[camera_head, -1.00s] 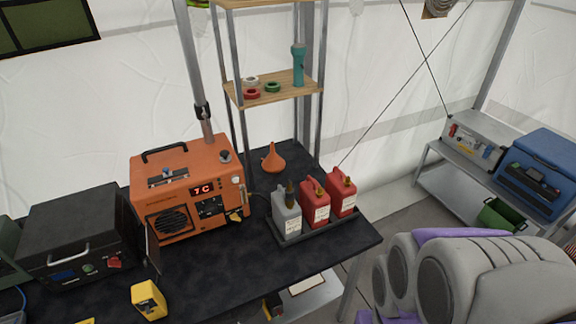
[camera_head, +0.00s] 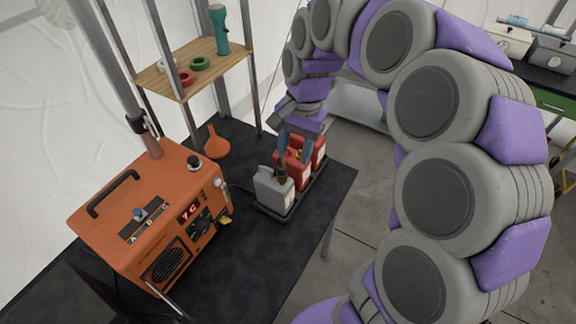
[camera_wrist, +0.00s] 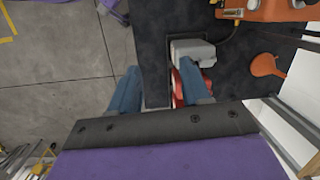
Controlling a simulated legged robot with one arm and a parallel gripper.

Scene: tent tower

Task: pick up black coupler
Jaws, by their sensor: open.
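I cannot make out a separate black coupler in either view. My gripper (camera_head: 295,160) reaches down over the fuel jugs, and its two blue fingers are apart. In the wrist view my gripper (camera_wrist: 158,84) shows an open gap between the fingers, with nothing held. The grey jug (camera_head: 273,192) stands at the front of the black tray (camera_head: 289,212), with red jugs (camera_head: 295,168) behind it, partly hidden by my fingers. In the wrist view the right finger overlaps the grey jug (camera_wrist: 193,50) and a red jug (camera_wrist: 177,92). Whether it touches them is unclear.
An orange unit (camera_head: 150,220) with a red display stands on the black table (camera_head: 240,265). An orange funnel (camera_head: 216,144) is beside it. A shelf (camera_head: 190,75) holds tape rolls and a teal flashlight (camera_head: 219,30). Open floor lies right of the table.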

